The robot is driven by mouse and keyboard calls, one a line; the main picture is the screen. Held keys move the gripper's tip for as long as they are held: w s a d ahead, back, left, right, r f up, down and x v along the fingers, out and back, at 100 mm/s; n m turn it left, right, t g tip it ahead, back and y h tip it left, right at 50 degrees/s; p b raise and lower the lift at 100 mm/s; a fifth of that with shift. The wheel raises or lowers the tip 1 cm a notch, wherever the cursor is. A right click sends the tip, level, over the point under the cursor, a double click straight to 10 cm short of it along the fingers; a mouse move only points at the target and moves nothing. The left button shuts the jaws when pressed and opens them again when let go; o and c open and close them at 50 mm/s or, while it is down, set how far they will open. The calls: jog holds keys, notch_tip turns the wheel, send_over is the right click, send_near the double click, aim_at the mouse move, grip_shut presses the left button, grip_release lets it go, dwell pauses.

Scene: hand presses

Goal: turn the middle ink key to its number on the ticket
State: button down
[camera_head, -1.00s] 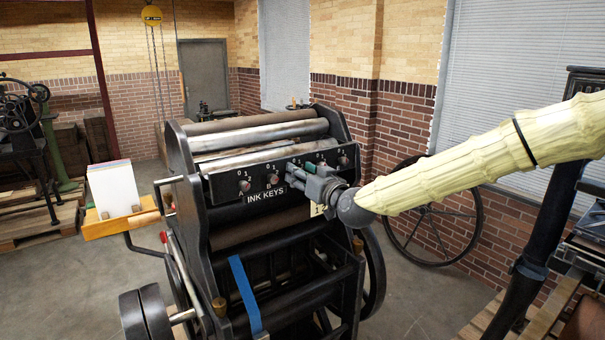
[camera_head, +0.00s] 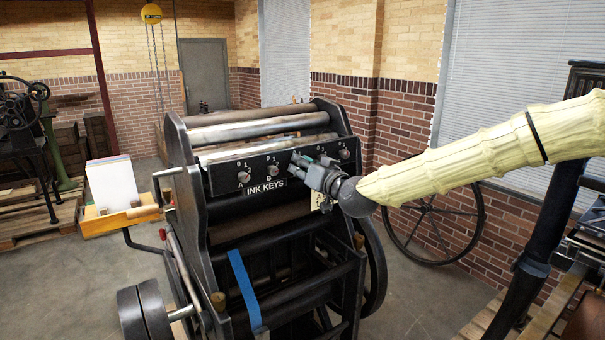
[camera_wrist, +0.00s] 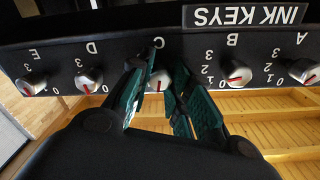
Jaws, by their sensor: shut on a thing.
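The middle ink key, C (camera_wrist: 158,80), is a round metal knob with a red mark on the black INK KEYS panel (camera_wrist: 115,48), upside down in the wrist view. My gripper (camera_wrist: 157,88) has its dark green fingers on both sides of key C and is shut on it. The numbers around C are mostly covered by the fingers. In the head view my gripper (camera_head: 298,166) hides key C. A pale paper (camera_head: 316,204) shows partly behind my gripper below the panel. I cannot read it or tell whether it is the ticket.
Keys A (camera_wrist: 304,71) and B (camera_wrist: 236,73) are on one side of C; D (camera_wrist: 89,80) and E (camera_wrist: 32,83) are on the other, close by. The black press (camera_head: 215,240) has a blue strip (camera_head: 243,285) hanging in front. A spoked wheel (camera_head: 433,222) leans against the wall.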

jog(key=m+b, duration=0.9)
jog(key=m, duration=0.1)
jog(key=m+b, duration=0.8)
jog(key=m, duration=0.2)
jog(key=shift+d+f+m+g+b, duration=0.15)
jog(key=shift+m+g+b, duration=0.15)
jog(key=shift+m+b, duration=0.1)
dwell(0.4)
jog(key=c, duration=1.3)
grip_release()
jog(key=shift+w, duration=0.1)
